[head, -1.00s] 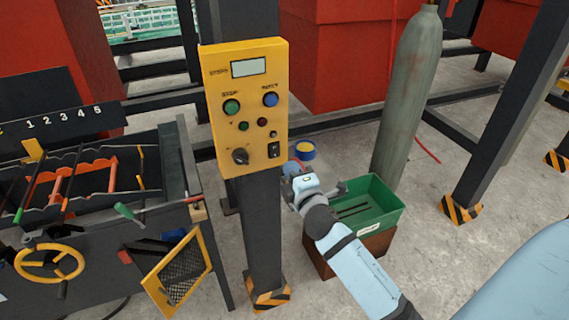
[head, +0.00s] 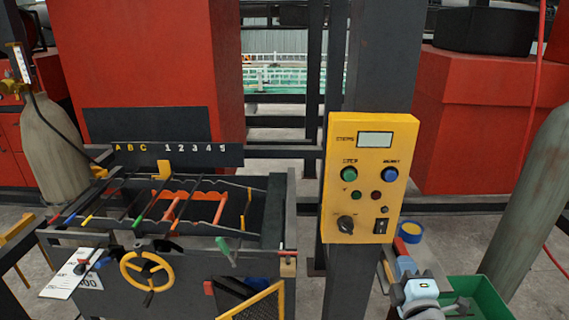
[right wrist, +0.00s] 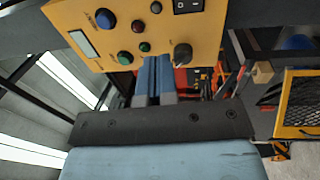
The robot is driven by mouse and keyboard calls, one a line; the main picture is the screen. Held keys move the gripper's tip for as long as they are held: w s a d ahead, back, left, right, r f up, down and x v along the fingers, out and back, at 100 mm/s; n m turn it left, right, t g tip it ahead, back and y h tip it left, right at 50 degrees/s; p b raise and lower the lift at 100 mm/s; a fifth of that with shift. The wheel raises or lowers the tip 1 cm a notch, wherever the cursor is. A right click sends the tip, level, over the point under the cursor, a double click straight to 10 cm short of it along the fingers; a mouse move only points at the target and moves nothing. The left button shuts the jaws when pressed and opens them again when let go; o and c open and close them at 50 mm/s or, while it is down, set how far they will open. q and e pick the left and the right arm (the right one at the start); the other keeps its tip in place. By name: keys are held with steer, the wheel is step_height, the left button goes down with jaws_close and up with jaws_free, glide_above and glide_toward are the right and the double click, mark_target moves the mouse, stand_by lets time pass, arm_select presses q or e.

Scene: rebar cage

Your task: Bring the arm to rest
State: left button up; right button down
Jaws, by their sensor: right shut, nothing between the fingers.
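My right arm comes up from the bottom edge of the head view, right of the control panel's post. Its gripper (head: 405,266) is low beside the yellow control panel (head: 368,180), pointing away from me, with nothing held. In the right wrist view the two blue fingers (right wrist: 154,72) are together and empty, just below the panel (right wrist: 140,30) in the picture. Whether they touch the panel I cannot tell, but a gap seems to show. My left gripper is in neither view.
A green bin (head: 480,298) is right of my right arm, with a grey cylinder (head: 530,215) behind it. A dark workbench (head: 190,275) with coloured rods and a yellow handwheel (head: 145,272) stands left.

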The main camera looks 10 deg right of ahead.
steer(key=s+a+f+m+g+y, duration=0.2)
steer(key=s+a+f+m, duration=0.2)
steer(key=f, duration=0.4)
steer(key=s+a+f+m+g+y+p, duration=0.1)
steer(key=s+a+f+m+g+y, duration=0.2)
steer(key=s+a+f, duration=0.3)
steer(key=s+a+f+m+g+y, duration=0.2)
steer(key=s+a+f+m, duration=0.3)
steer(key=s+f, duration=0.3)
step_height(320, 180, down, 3)
steer(key=shift+a+f+g+y+p, duration=0.1)
steer(key=shift+a+g+y+p, duration=0.25)
steer(key=shift+a+g, duration=0.15)
steer(key=shift+s, duration=0.1)
